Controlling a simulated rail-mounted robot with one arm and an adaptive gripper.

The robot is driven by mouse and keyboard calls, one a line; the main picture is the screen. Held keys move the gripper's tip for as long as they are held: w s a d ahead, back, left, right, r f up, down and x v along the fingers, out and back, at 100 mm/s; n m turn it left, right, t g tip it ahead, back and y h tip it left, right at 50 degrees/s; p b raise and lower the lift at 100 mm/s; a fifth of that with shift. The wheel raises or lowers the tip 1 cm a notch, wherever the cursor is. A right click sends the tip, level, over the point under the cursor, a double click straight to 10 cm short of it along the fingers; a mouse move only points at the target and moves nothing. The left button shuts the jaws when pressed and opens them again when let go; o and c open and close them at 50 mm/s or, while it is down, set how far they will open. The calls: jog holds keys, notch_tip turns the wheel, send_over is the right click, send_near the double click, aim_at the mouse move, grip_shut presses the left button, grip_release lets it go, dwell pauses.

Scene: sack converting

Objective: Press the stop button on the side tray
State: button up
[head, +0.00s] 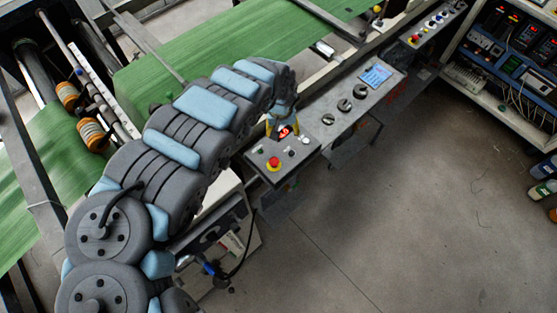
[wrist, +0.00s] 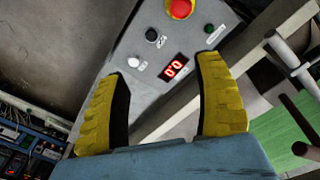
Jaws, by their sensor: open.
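The side tray (head: 270,147) is a small grey control panel at the end of the longer console; the same tray fills the middle of the wrist view (wrist: 140,85). It bears a red mushroom button with a yellow collar (head: 274,163), at the top edge in the wrist view (wrist: 180,8). It also has a black button (wrist: 151,35), a white button (wrist: 133,62), a green button (wrist: 209,28) and a red-digit display (wrist: 174,68). Labels are too small to read. My gripper (head: 283,126) is open and empty above the display end, its yellow fingers (wrist: 165,75) apart.
The longer console (head: 350,100) with black knobs and a blue screen (head: 376,75) adjoins the tray. Green sack web (head: 190,55) runs behind my arm. A rack of electronics (head: 510,50) stands at right. The floor in front is clear.

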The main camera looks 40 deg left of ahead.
jog(key=s+a+g, duration=0.1)
jog(key=s, duration=0.3)
send_over(274, 161)
jog(key=shift+w+f+b, duration=0.1)
jog(key=shift+f+b, duration=0.3)
jog(key=shift+f, duration=6)
jog(key=shift+f+b, duration=0.3)
jog(key=shift+f, duration=1.85)
jog(key=shift+a+f, duration=0.1)
jog(key=shift+f, duration=0.05)
